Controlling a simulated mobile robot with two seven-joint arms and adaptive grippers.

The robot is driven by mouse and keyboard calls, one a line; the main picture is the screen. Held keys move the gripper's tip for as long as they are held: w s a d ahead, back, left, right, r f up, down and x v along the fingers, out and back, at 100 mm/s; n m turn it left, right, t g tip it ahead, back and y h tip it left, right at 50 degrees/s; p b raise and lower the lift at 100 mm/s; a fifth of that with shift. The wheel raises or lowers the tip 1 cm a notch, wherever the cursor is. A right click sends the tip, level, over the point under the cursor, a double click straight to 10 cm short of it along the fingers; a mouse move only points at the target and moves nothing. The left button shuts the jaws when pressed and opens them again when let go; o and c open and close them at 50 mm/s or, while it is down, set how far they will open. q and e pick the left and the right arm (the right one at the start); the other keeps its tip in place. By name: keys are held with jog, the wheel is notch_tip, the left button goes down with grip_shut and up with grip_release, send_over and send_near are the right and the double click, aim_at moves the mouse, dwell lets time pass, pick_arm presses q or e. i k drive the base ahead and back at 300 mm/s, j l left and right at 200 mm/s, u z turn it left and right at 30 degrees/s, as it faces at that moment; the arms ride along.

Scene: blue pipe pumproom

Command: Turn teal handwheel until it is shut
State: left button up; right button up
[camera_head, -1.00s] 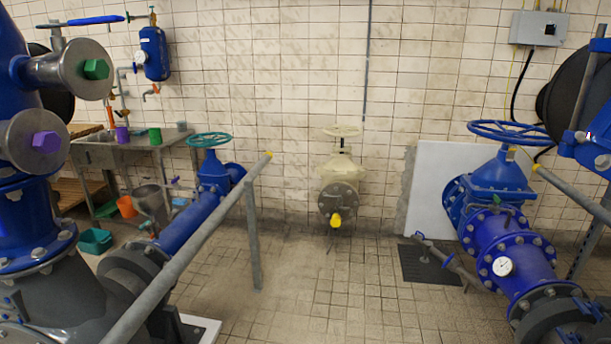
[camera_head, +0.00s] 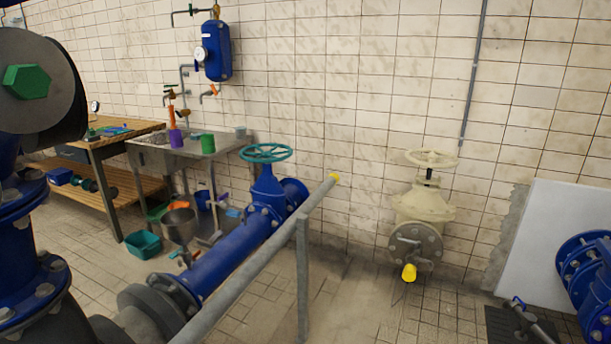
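The teal handwheel (camera_head: 266,153) sits level on top of a blue valve (camera_head: 268,190), left of the picture's middle. The valve joins a blue pipe (camera_head: 222,258) that runs down toward the lower left. A grey handrail (camera_head: 262,262) passes in front of the pipe and ends in a yellow cap right of the valve. The wheel itself is unobstructed. Neither of my grippers is in view.
A cream valve (camera_head: 422,210) with a pale handwheel stands by the tiled wall. A metal sink table (camera_head: 210,147) and wooden bench (camera_head: 105,140) stand behind at left. Large blue pipework (camera_head: 30,265) fills the left edge. Floor between handrail and cream valve is clear.

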aim_at(265, 154)
jog(key=i+l+u, duration=0.25)
jog(key=i+u, duration=0.15)
jog(key=i+l+u, duration=0.6)
jog(key=l, duration=0.2)
jog(key=i+l+u, duration=0.1)
jog(key=l+u, duration=0.15)
jog(key=l, duration=0.25)
jog(key=i+l+u, duration=0.25)
jog(key=l, duration=0.25)
jog(key=l+u, duration=0.25)
jog(key=l, duration=0.25)
jog(key=k, duration=0.05)
